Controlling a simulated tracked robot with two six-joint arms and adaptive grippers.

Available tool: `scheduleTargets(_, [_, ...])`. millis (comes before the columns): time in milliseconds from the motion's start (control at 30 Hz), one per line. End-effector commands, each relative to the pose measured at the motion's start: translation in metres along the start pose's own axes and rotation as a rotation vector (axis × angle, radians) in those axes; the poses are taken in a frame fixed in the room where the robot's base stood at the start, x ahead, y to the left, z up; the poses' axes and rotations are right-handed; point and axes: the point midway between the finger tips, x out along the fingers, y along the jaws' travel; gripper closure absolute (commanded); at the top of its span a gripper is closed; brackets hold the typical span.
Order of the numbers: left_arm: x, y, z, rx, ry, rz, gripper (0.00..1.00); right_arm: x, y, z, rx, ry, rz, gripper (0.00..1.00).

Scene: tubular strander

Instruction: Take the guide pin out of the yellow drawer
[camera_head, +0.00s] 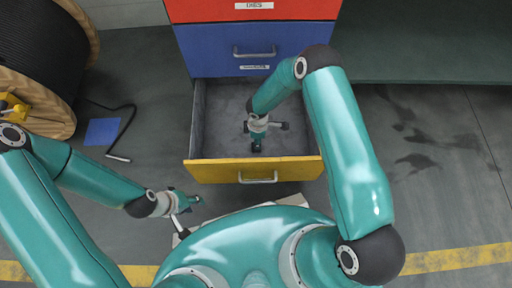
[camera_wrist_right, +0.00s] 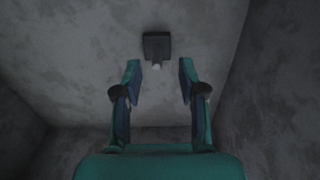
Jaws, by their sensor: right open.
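The yellow drawer (camera_head: 222,171) is pulled out at the bottom of the cabinet, and its grey inside shows. My right gripper (camera_head: 257,146) reaches down into it, near the middle. In the right wrist view, this gripper (camera_wrist_right: 160,68) is open with nothing between its fingers. A small dark square piece with a pale stub, seemingly the guide pin (camera_wrist_right: 156,45), lies just beyond the fingertips, roughly centred between them.
Closed blue (camera_head: 210,50) and red (camera_head: 205,10) drawers stand above the yellow one. Grey drawer walls enclose my right gripper. The floor at right is clear.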

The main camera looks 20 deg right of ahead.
Motion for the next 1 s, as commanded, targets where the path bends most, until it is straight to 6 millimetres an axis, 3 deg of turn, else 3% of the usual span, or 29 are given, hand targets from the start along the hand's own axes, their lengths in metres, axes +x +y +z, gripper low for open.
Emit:
scheduleTargets(400, [0.023, -0.008, 0.000, 0.000, 0.000, 0.000, 0.60, 0.049, 0.004, -0.002, 0.002, 0.000, 0.000, 0.59])
scheduleTargets(667, [0.022, -0.008, 0.000, 0.000, 0.000, 0.000, 0.60, 0.051, 0.004, -0.002, 0.001, 0.000, 0.001, 0.59])
scheduleTargets(767, [0.022, -0.008, 0.000, 0.000, 0.000, 0.000, 0.60, 0.051, 0.004, -0.003, 0.001, 0.000, 0.001, 0.71])
scheduleTargets(933, [0.022, -0.008, 0.000, 0.000, 0.000, 0.000, 0.60, 0.051, 0.004, -0.003, 0.000, 0.000, 0.001, 0.99])
scheduleTargets(1000, [0.022, -0.008, 0.000, 0.000, 0.000, 0.000, 0.60, 0.051, 0.004, -0.003, 0.000, 0.000, 0.001, 1.00])
